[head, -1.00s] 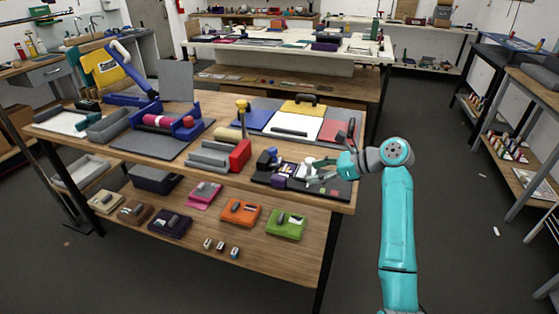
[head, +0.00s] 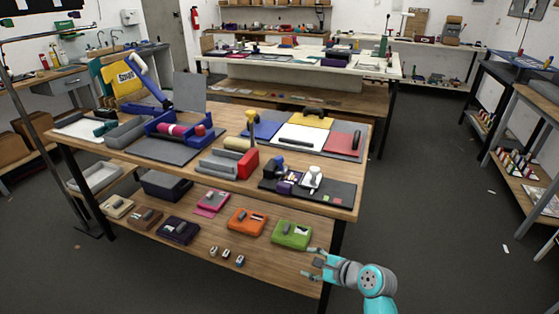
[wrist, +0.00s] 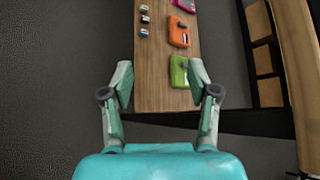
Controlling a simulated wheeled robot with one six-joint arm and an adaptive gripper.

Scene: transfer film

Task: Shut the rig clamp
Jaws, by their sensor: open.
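A dark rig board (head: 340,192) lies at the front right corner of the wooden table. It carries a purple and black block (head: 284,182) and a raised white part (head: 312,178) that looks like the clamp. At this size I cannot tell whether the clamp is open or shut. My gripper (head: 308,262) is open and empty, low in front of the table near the lower shelf's right end, well below and apart from the rig. In the wrist view my gripper (wrist: 160,75) has its fingers spread, with nothing between them but shelf and floor behind.
The lower shelf (head: 270,265) holds a green block (head: 291,235), an orange block (head: 247,221) and several others. A red and grey tool (head: 232,164) and a blue press (head: 182,128) stand on the table.

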